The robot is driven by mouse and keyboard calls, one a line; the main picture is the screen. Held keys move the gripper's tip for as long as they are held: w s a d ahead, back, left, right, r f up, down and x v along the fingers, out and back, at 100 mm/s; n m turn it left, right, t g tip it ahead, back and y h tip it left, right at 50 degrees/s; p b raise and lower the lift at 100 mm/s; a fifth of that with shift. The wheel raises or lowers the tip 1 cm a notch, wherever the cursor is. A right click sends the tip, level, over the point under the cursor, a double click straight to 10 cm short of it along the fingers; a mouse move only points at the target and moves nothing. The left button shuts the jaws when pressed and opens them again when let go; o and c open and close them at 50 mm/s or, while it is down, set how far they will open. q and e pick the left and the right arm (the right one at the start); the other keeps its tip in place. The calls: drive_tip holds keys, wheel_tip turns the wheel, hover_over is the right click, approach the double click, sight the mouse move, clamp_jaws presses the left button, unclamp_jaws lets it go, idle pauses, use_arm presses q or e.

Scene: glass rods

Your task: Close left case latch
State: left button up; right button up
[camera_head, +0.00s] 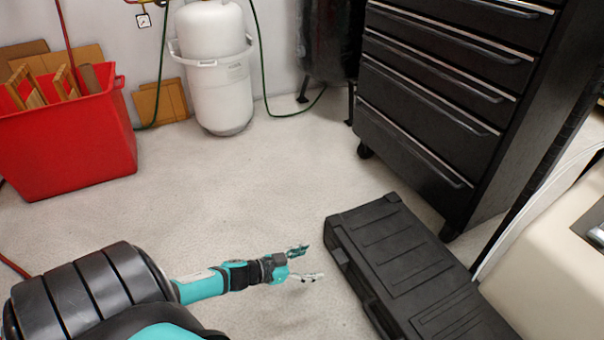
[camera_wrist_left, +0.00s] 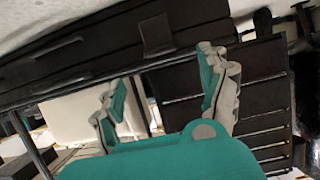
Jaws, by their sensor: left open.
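The black case (camera_head: 400,265) lies on the floor at the right of the head view, its lid looking shut. Its long dark side also fills the upper left of the left wrist view (camera_wrist_left: 90,60). A latch-like flap (camera_wrist_left: 157,36) shows on that side; I cannot tell whether it is fastened. My left gripper (camera_head: 314,262) is open and empty, a little left of the case's side and apart from it. In the left wrist view its two fingers (camera_wrist_left: 160,75) are spread, with the case beyond them. My right gripper is not in view.
A black drawer cabinet (camera_head: 430,100) stands behind the case. A red bin (camera_head: 65,140) with cardboard and wood and a white gas tank (camera_head: 215,75) are at the back left. A pale rounded body (camera_head: 550,250) borders the right. The middle floor is clear.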

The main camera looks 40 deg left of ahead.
use_arm(q)
drive_tip(key=shift+v, duration=1.1)
